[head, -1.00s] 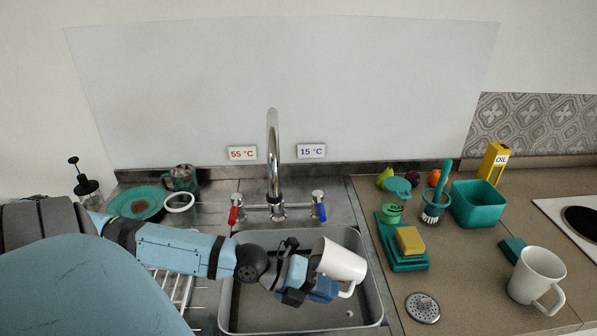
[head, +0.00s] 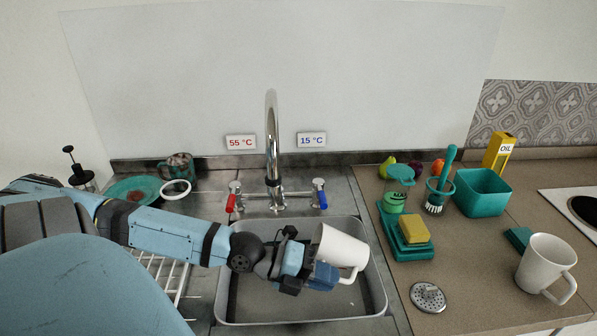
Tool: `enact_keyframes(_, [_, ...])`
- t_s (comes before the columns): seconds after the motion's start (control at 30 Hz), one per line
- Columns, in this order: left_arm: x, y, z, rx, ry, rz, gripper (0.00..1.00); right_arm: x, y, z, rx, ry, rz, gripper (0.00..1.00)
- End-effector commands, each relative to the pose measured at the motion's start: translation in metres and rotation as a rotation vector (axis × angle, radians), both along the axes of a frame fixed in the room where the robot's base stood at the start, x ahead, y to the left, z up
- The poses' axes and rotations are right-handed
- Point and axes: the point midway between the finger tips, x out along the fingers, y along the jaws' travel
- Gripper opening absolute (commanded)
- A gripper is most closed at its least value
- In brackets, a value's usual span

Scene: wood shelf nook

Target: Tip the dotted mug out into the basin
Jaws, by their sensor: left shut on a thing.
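My left gripper (head: 322,276) is shut on a white mug (head: 341,246) and holds it over the basin (head: 226,300). The mug is tipped well over, with its handle low on the right side. I cannot make out dots on it, nor anything pouring from it. The basin's grey floor shows below, with a small pale spot near its right side. Another white mug (head: 542,262) stands upright on the counter at the right; no dots show on it either. A teal and brown patterned mug (head: 177,167) stands behind the drainer at the left. My right gripper is out of view.
The tap (head: 272,140) rises behind the basin between its red and blue handles. On the right counter are a yellow sponge (head: 414,229), a dish brush (head: 440,182), a teal tub (head: 482,193) and a metal strainer (head: 428,297). A teal plate (head: 130,192) lies at the left.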

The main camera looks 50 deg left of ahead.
Motion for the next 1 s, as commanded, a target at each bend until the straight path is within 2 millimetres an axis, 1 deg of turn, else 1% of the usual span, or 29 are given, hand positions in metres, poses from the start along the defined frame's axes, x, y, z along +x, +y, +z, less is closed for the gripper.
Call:
enact_keyframes(0.03, [0.0, 0.0, -0.001, -0.003, -0.006, -0.001, 0.0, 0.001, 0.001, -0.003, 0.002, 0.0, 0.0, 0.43])
enact_keyframes(0.27, [-0.001, 0.001, 0.0, -0.017, -0.02, -0.002, 0.0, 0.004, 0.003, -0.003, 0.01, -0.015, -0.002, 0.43])
enact_keyframes(0.5, [-0.003, 0.002, 0.0, -0.032, -0.033, -0.001, 0.0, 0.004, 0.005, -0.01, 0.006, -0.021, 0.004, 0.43])
enact_keyframes(0.87, [-0.005, 0.003, 0.002, -0.055, -0.052, -0.004, 0.0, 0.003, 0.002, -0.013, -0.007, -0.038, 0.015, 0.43])
enact_keyframes(1.0, [-0.006, 0.004, 0.002, -0.064, -0.06, -0.005, 0.0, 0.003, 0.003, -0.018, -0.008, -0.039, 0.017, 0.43])
